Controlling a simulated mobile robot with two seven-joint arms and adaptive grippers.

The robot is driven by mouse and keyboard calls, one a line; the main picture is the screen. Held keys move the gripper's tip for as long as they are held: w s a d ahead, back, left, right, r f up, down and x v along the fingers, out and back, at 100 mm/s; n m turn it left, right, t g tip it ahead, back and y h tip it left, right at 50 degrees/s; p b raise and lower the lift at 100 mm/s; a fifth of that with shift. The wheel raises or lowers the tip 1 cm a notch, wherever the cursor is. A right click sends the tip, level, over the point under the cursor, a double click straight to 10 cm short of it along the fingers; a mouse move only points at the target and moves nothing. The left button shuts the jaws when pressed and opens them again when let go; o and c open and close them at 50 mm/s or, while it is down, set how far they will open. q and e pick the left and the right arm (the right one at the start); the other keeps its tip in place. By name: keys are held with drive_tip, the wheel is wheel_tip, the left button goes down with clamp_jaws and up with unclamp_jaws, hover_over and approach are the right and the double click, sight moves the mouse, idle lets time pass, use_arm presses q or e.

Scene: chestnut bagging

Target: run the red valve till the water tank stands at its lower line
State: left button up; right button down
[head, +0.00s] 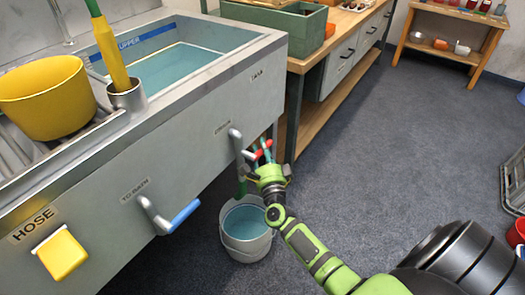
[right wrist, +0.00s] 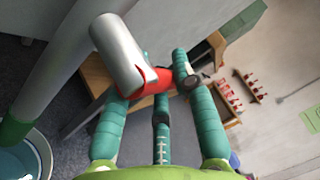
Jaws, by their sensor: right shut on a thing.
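The water tank (head: 262,46) is a grey basin at the upper left of the head view. Its blue-green water (head: 178,66) stands below a blue line marked UPPER (head: 146,36). No lower line can be made out. The red valve handle (head: 264,150) is on a grey pipe at the tank's front, and shows in the right wrist view (right wrist: 157,81). My right gripper (head: 261,153) is shut on the red handle, its teal fingers (right wrist: 150,84) on either side. My left gripper is not in view.
A bucket (head: 246,245) with water stands on the floor under the green-ended pipe (head: 241,188). A yellow pot (head: 47,99) sits on the counter.

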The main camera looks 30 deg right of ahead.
drive_tip(key=c, duration=1)
unclamp_jaws()
drive_tip(key=shift+s, duration=0.1)
drive_tip(key=v, duration=1.2)
